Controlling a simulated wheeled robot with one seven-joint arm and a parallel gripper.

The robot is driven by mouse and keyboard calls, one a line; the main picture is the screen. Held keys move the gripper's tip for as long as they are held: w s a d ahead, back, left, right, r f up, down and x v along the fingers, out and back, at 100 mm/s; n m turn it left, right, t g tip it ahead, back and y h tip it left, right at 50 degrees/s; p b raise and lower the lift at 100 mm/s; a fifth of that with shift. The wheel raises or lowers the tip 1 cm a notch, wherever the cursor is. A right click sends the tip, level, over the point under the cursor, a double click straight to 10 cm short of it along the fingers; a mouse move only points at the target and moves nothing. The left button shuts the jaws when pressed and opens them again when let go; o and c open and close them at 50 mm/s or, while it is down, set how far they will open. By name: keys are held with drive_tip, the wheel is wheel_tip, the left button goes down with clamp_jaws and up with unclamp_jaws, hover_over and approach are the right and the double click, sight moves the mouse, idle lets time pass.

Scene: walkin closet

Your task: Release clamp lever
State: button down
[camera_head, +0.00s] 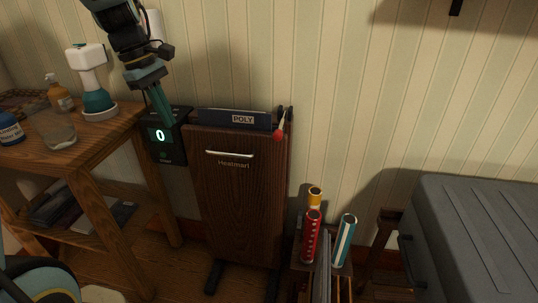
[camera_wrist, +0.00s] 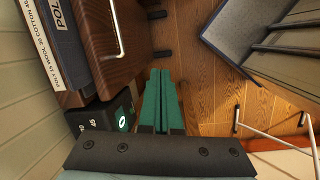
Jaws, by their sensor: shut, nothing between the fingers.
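A dark wooden trouser press marked Heatmari (camera_head: 238,190) stands against the wall. A lever with a red knob (camera_head: 278,134) sticks out at its upper right corner. The press has a metal bar handle (camera_head: 229,154) across its front. My gripper (camera_head: 166,118) is at the upper left of the press, in front of a black box, well to the left of the red knob. In the wrist view its green fingers (camera_wrist: 160,75) are together with nothing between them. The press (camera_wrist: 110,45) and its handle (camera_wrist: 117,28) show at the upper left there. The red knob is not visible in that view.
The black box (camera_head: 175,148) shows a lit 0. A dark blue POLY panel (camera_head: 234,119) tops the press. A wooden table (camera_head: 80,150) with bottles and a glass stands left. Coloured tubes (camera_head: 311,230) and a grey chest (camera_head: 480,230) stand right.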

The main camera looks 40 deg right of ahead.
sight(281, 126)
drive_tip(key=s+d+f+n+g+b, duration=0.1)
drive_tip(key=s+d+b, duration=0.1)
drive_tip(key=d, duration=0.7)
drive_tip(key=s+d+f+n+g+b, duration=0.1)
drive_tip(key=s+d+f+n+b, duration=0.1)
drive_tip(key=d, duration=0.7)
drive_tip(key=shift+s+d+g+h+b, duration=0.15)
drive_tip(key=shift+s+g+h+b, duration=0.25)
drive_tip(key=shift+b, duration=0.65)
drive_tip(key=shift+s, duration=0.15)
drive_tip(key=b+x, duration=0.1)
drive_tip(key=x, duration=0.9)
drive_tip(key=shift+s+d+r, duration=0.15)
drive_tip(key=shift+d+r, duration=0.05)
drive_tip(key=shift+r, duration=0.35)
drive_tip(key=shift+s+d+r, duration=0.15)
drive_tip(key=shift+d+r, duration=0.05)
drive_tip(key=shift+r, duration=0.4)
drive_tip(key=shift+s+d+r, duration=0.2)
drive_tip(key=shift+d+r, duration=0.05)
drive_tip(key=shift+r, duration=0.45)
drive_tip(key=shift+r+p, duration=0.15)
drive_tip(key=shift+p, duration=0.2)
